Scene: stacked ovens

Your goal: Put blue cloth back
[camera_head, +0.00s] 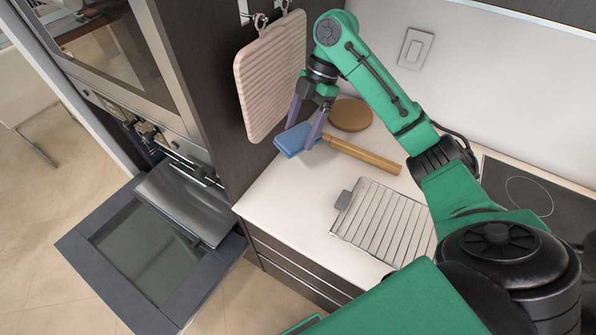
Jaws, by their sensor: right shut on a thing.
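The blue cloth (287,143) is a small flat blue piece just above or on the white counter, near its left end. My right gripper (301,137) reaches down from above with its purple fingers closed on the cloth. Part of the cloth is hidden by the fingers. I cannot tell whether the cloth touches the counter. My left gripper is not in view.
A wooden-handled tool (365,154) and a round brown board (350,114) lie close by on the counter (285,195). A wire rack (385,225) lies nearer. A pink ribbed mat (270,75) hangs from hooks. The lower oven door (140,262) is open at left.

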